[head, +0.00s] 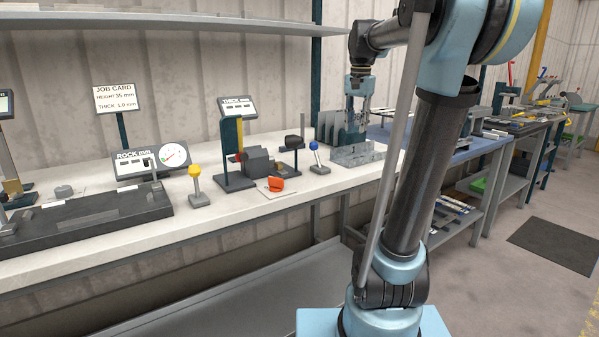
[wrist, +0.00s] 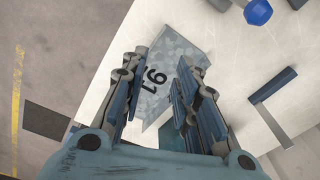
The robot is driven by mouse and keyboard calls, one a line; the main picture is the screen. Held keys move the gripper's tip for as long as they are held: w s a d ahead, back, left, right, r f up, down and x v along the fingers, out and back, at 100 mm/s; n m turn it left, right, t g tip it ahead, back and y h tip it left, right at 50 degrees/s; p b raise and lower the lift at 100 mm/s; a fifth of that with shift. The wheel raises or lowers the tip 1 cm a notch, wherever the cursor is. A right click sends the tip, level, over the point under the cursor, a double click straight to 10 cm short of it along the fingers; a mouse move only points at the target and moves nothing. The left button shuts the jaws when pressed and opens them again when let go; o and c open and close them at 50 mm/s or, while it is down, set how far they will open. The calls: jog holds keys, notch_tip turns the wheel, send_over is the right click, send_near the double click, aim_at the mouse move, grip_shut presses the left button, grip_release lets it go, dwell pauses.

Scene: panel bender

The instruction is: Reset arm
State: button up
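My gripper (head: 357,118) hangs pointing down at the back of the bench, above a grey speckled metal piece (head: 357,154). In the wrist view my gripper (wrist: 164,62) has its two fingers spread apart. The grey speckled piece (wrist: 176,50) shows between and beyond them, with dark digits on it. I see nothing clamped between the fingers. My arm rises from its base at the lower right and bends over toward the bench.
Upright grey plates (head: 335,128) stand close to my gripper. A blue-knobbed lever (head: 317,158), a yellow-knobbed lever (head: 196,184) and a red-orange item (head: 276,184) are on the white bench (head: 230,207). A shelf (head: 180,22) runs above. Open floor (head: 500,215) lies at right.

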jog(key=s+f+n+t, duration=0.1)
jog(key=s+f+n, duration=0.6)
jog(key=s+f, duration=1.8)
notch_tip(320, 180, down, 5)
jog(key=shift+s+d+r, duration=0.15)
jog(key=shift+s, duration=0.25)
